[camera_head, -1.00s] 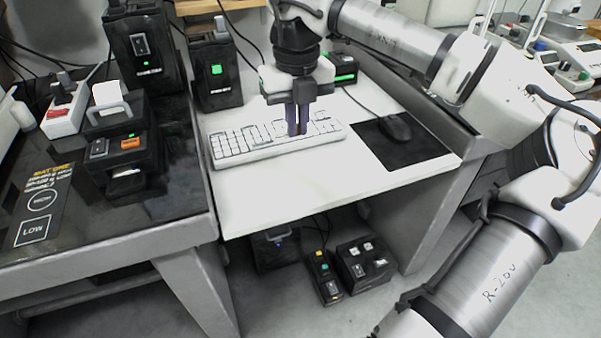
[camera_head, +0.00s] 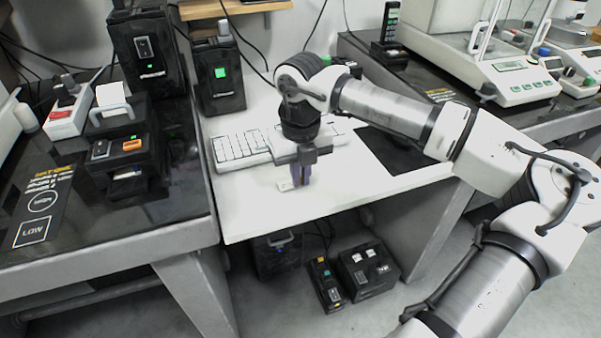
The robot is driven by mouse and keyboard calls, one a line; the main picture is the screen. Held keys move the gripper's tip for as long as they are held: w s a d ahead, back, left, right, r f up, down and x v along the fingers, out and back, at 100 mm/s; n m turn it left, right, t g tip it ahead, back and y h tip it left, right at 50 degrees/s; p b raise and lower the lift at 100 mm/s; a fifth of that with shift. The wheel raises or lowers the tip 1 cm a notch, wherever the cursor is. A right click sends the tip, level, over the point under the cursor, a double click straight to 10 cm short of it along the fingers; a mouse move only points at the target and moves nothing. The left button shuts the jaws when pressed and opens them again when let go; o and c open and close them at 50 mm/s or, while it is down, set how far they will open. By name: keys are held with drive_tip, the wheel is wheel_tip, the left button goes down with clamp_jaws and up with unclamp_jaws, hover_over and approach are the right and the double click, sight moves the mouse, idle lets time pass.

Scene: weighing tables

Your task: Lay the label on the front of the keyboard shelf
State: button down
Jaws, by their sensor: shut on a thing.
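The keyboard shelf (camera_head: 252,210) is the white board between the two dark tables. My gripper (camera_head: 300,182) points down over the front part of this shelf, in front of the keyboard. Its dark fingers are shut on the label (camera_head: 285,185), a small pale piece that shows at their left side. The label is low, at or just above the shelf surface; I cannot tell whether it touches. The fingers hide the rest of it.
The white keyboard (camera_head: 236,150) lies behind my gripper, partly covered by it. The black mouse mat (camera_head: 408,158) is to the right, partly behind my arm. The shelf front left of my gripper is bare. Black boxes (camera_head: 366,270) stand on the floor below.

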drive_tip(key=shift+f+b, duration=0.25)
drive_tip(key=shift+b, duration=0.05)
drive_tip(key=c, duration=1.6)
unclamp_jaws()
drive_tip(key=shift+r, duration=0.1)
drive_tip(key=shift+o, duration=0.2)
wheel_tip(320, 180, up, 12)
drive_tip(key=p, duration=0.1)
drive_tip(key=shift+r+p, duration=0.2)
drive_tip(key=shift+p, duration=0.15)
